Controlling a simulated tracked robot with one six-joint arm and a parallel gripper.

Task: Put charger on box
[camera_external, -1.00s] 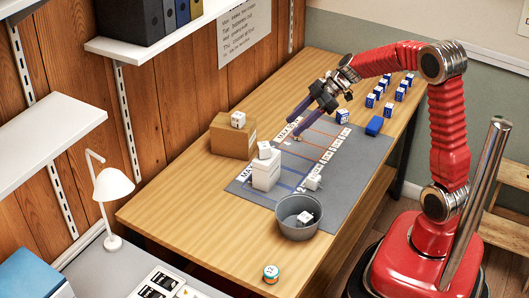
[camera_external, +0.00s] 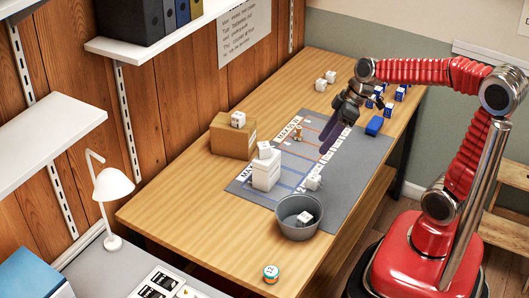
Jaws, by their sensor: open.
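Several small white cube-shaped pieces are in view, and I cannot tell for sure which is the charger. Another lies in the grey bucket. A brown cardboard box (camera_external: 232,140) stands at the mat's left with a white cube (camera_external: 238,119) on top. A white box (camera_external: 266,174) on the mat also bears a white cube (camera_external: 264,150). No held piece shows.
A grey bucket (camera_external: 298,230) stands at the mat's front edge. Two white cubes (camera_external: 325,80) sit at the far end. A small tan piece (camera_external: 298,134) is on the mat. The front-left tabletop is mostly clear.

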